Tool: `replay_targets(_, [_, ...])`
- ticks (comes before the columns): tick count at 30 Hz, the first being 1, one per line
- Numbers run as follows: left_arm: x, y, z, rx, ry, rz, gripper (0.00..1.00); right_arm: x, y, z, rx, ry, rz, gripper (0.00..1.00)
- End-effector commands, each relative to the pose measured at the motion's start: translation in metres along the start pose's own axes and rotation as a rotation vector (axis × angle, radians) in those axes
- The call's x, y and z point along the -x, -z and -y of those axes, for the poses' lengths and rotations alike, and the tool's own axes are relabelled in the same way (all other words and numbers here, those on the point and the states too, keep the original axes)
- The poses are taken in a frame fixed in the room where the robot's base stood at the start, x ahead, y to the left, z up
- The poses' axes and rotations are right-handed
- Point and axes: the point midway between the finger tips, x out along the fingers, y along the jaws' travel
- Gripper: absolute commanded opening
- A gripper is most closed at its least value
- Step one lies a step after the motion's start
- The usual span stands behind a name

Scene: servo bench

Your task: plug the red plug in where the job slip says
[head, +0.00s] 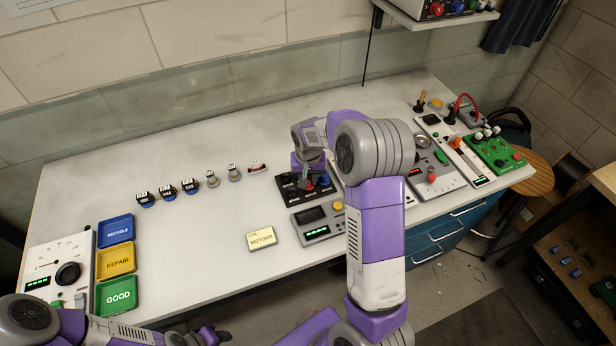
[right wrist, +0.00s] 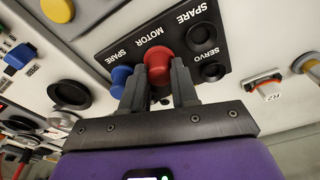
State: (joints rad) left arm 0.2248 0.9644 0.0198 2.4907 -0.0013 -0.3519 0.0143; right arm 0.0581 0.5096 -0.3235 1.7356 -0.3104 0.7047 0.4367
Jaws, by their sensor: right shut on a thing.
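The red plug (right wrist: 157,68) is between the two fingers of my right gripper (right wrist: 158,85), which is shut on it. The plug is at the black socket panel (right wrist: 222,20), beside the word MOTOR. I cannot tell whether it is fully seated. In the head view my right gripper (head: 309,181) is over this panel (head: 287,195), partly hiding it. A blue plug (right wrist: 121,75) is beside the red one, by a SPARE label. Open sockets show near SERVO and the other SPARE. The job slip (head: 261,238) reads MOTORS. My left gripper (head: 207,336) is low at the front edge; its fingers are unclear.
A grey meter box (head: 318,231) stands just in front of the panel. Recycle, repair and good trays (head: 116,262) are at the left. Several small servos and motors (head: 190,186) line the bench's middle. More devices and a green board (head: 494,154) stand at the right.

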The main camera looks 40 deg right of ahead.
Motion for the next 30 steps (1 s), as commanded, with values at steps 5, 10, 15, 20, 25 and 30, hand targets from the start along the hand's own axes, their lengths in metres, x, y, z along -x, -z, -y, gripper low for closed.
replay_targets(5, [-0.0007,0.0001,0.0003,0.000,0.000,0.000,0.43,-0.0010,0.0000,0.0000,0.000,0.000,0.000,0.00])
replay_targets(10, [-0.0009,0.0001,0.0004,0.000,0.000,0.000,0.43,-0.0015,-0.0001,0.0001,0.000,0.000,0.000,0.00])
replay_targets(15, [-0.0009,0.0000,0.0003,0.000,0.000,0.000,0.43,-0.0015,-0.0001,0.0001,0.000,0.000,0.000,0.53])
replay_targets(20, [-0.0009,0.0000,0.0003,0.000,0.000,0.000,0.43,-0.0016,-0.0002,0.0000,0.000,0.000,0.000,0.59])
replay_targets(25, [-0.0009,0.0001,0.0003,0.000,0.000,0.000,0.43,-0.0017,-0.0003,0.0000,0.000,0.000,0.000,0.59])
replay_targets(30, [-0.0008,0.0000,0.0003,0.000,0.000,0.000,0.43,-0.0015,-0.0003,0.0000,0.000,0.000,0.000,0.59])
